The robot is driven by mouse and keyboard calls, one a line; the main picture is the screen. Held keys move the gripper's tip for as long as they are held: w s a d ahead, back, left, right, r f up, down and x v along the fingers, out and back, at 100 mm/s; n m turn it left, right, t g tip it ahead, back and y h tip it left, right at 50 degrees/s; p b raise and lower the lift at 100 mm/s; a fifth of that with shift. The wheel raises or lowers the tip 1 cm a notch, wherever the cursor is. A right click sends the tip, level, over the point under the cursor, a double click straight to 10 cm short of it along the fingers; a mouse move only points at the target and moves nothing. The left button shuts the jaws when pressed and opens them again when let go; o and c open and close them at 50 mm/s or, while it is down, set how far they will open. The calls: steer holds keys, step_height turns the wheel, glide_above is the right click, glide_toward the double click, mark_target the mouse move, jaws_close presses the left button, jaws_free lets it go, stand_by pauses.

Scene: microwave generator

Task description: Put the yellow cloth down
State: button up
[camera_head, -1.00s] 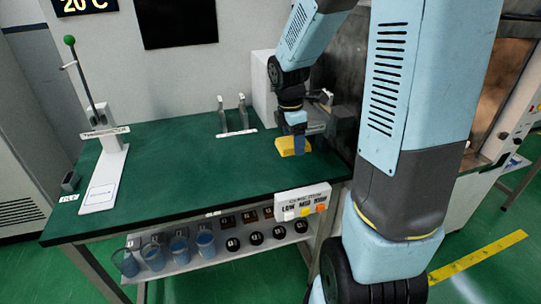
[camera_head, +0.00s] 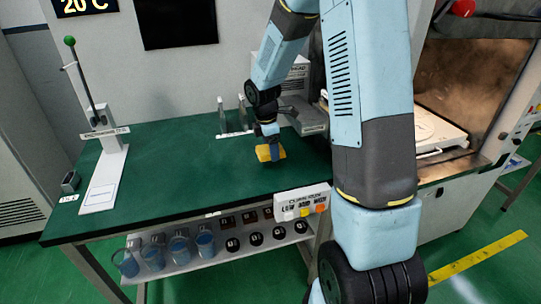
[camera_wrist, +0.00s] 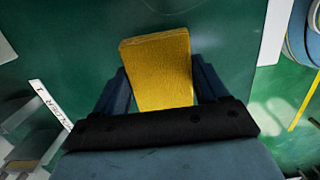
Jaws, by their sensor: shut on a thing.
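The yellow cloth (camera_head: 269,153) is a small block-like pad over the green table (camera_head: 190,168). My gripper (camera_head: 271,148) points down and holds it. In the wrist view the cloth (camera_wrist: 160,70) sits between the two dark fingers of my gripper (camera_wrist: 160,88), with its far part sticking out beyond them. The cloth is close to the table top; I cannot tell whether it touches it. The fingers partly hide its sides.
A stand with a green-topped rod (camera_head: 100,150) is at the table's left. Two upright grey pieces (camera_head: 232,115) stand behind the gripper. A button panel (camera_head: 302,203) is at the front edge. An open chamber (camera_head: 470,90) is at the right. The table's middle is clear.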

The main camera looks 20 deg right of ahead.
step_height(320, 180, down, 4)
steer(key=shift+w+r, duration=0.15)
steer(key=shift+r, duration=0.1)
steer(key=shift+f, duration=0.3)
